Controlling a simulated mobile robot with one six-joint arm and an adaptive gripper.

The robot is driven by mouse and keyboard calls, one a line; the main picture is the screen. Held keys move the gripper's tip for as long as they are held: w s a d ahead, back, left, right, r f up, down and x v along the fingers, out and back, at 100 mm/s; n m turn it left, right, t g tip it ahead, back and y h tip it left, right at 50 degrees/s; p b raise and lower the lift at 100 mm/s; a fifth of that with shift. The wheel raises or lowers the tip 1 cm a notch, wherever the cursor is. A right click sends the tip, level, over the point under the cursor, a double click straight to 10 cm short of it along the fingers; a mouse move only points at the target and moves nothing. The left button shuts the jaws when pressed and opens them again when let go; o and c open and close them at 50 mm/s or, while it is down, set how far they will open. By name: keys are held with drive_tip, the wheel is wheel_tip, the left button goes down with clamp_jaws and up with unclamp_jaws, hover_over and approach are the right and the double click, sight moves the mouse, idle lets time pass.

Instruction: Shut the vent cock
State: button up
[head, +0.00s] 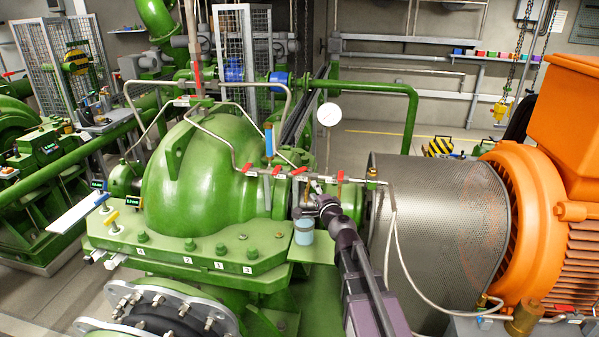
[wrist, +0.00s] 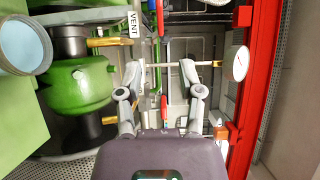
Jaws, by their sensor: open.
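In the wrist view a white tag reading VENT (wrist: 133,25) hangs at the top, left of centre. My gripper (wrist: 160,72) is open, its two fingers apart with a thin horizontal pipe (wrist: 172,64) crossing near their tips. A red lever (wrist: 163,107) shows between the fingers; I cannot tell whether it belongs to the vent cock. In the head view my gripper (head: 318,192) is at the right end of the green casing, close to a steel pipe with several red levers (head: 277,170). No finger clearly touches a lever. The vent cock's own handle cannot be singled out.
A round white gauge (head: 329,115) stands behind the pipe and shows right of the fingers in the wrist view (wrist: 236,63). A pale blue cup (head: 303,231) is beside my arm. A mesh guard (head: 425,235) and orange motor (head: 535,195) stand to the right.

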sight(300, 172)
drive_tip(key=shift+w, duration=0.1)
drive_tip(key=x, duration=1.3)
drive_tip(key=shift+w+a, duration=0.1)
drive_tip(key=shift+w, duration=0.25)
clamp_jaws()
